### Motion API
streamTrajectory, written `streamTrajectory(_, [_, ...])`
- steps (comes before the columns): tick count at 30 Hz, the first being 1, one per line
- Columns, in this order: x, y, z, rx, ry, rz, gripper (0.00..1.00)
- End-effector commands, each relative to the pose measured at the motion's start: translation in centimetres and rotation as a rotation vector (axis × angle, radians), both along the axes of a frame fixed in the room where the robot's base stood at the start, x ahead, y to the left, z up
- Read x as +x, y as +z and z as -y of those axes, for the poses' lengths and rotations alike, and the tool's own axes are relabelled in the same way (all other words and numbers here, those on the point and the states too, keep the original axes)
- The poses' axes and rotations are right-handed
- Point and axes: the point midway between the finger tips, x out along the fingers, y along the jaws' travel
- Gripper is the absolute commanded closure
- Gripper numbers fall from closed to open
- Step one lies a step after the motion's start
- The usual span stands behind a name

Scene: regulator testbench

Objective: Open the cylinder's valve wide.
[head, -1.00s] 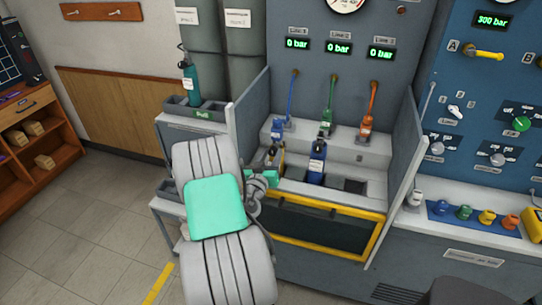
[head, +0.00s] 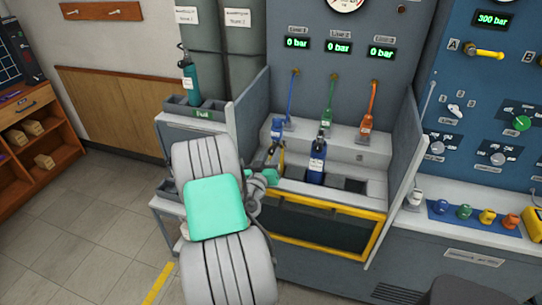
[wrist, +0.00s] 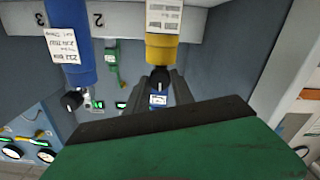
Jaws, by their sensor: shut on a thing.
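The yellow cylinder (wrist: 162,48) with a white label is in the wrist view, top centre, its black valve knob (wrist: 159,76) towards my fingers. My gripper (wrist: 163,84) is shut on this knob, one dark finger on each side. In the head view, my gripper (head: 271,157) is at the left bay of the bench, and the yellow cylinder (head: 281,158) is mostly hidden behind it. How far the valve is turned cannot be told.
A blue cylinder (head: 317,160) stands in the bay to the right; its black knob (wrist: 72,101) shows in the wrist view. A blue regulator (head: 278,128) is close behind my gripper. Grey side panels (head: 404,150) flank the bench. The three line displays (head: 338,48) read 0 bar.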

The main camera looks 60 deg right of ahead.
Motion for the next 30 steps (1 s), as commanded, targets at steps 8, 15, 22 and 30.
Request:
streamTrajectory(8, [0.03,-0.09,0.01,-0.03,0.0,-0.186,1.0])
streamTrajectory(15, [0.02,-0.03,0.01,-0.065,0.0,-0.408,1.0])
streamTrajectory(22, [0.04,-0.01,-0.01,-0.099,0.0,-0.624,1.0])
streamTrajectory(30, [0.05,0.05,-0.01,-0.139,0.0,-0.878,1.0])
